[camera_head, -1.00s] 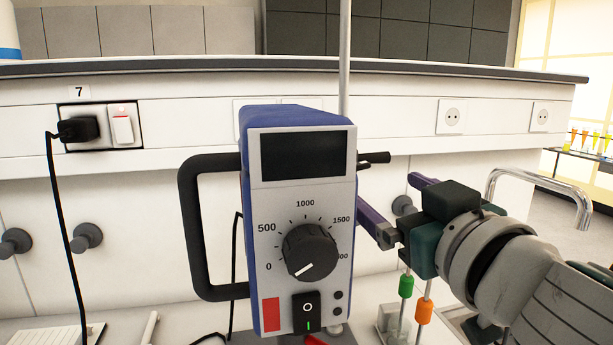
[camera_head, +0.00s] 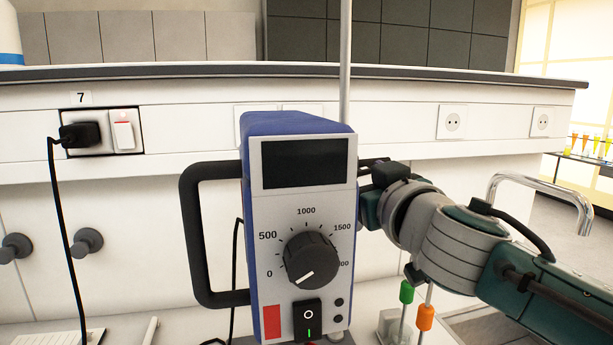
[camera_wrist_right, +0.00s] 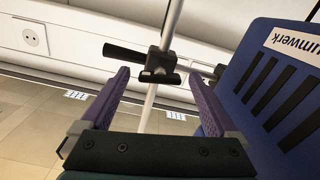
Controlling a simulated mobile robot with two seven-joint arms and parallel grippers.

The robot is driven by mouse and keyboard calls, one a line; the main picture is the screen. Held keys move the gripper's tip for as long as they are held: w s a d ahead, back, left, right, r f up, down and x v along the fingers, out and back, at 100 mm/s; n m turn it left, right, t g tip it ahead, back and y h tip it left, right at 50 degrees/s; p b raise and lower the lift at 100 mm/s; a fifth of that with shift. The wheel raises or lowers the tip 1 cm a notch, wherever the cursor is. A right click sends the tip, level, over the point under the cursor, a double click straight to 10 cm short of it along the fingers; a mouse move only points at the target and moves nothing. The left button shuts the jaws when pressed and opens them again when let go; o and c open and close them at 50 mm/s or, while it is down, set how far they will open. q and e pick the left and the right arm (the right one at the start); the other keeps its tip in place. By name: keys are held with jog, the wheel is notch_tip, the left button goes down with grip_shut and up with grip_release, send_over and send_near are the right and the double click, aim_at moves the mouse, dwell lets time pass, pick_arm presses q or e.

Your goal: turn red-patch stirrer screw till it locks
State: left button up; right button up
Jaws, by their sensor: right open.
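The overhead stirrer (camera_head: 297,215) is a blue box with a grey front, a dial and a red patch (camera_head: 272,322) at its lower left. It stands in front of a vertical metal rod (camera_head: 345,60). In the right wrist view a black screw handle (camera_wrist_right: 126,53) sticks out from a clamp (camera_wrist_right: 160,66) on the rod (camera_wrist_right: 150,110). My right gripper (camera_wrist_right: 160,82) is open, its purple fingers either side of the rod, with the clamp ahead between the tips. In the head view its fingers are hidden behind the stirrer. My left gripper is out of view.
A black handle loop (camera_head: 195,235) juts from the stirrer's left. Green (camera_head: 406,292) and orange (camera_head: 425,317) pieces on thin rods stand below my right arm. A plug with a cable (camera_head: 80,134) sits in the wall socket. The stirrer's vented blue back (camera_wrist_right: 280,95) fills the wrist view's right.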

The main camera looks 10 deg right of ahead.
jog(key=c, duration=1.4)
jog(key=shift+m+b, duration=0.5)
jog(key=shift+m, duration=0.6)
jog(key=o, duration=1.4)
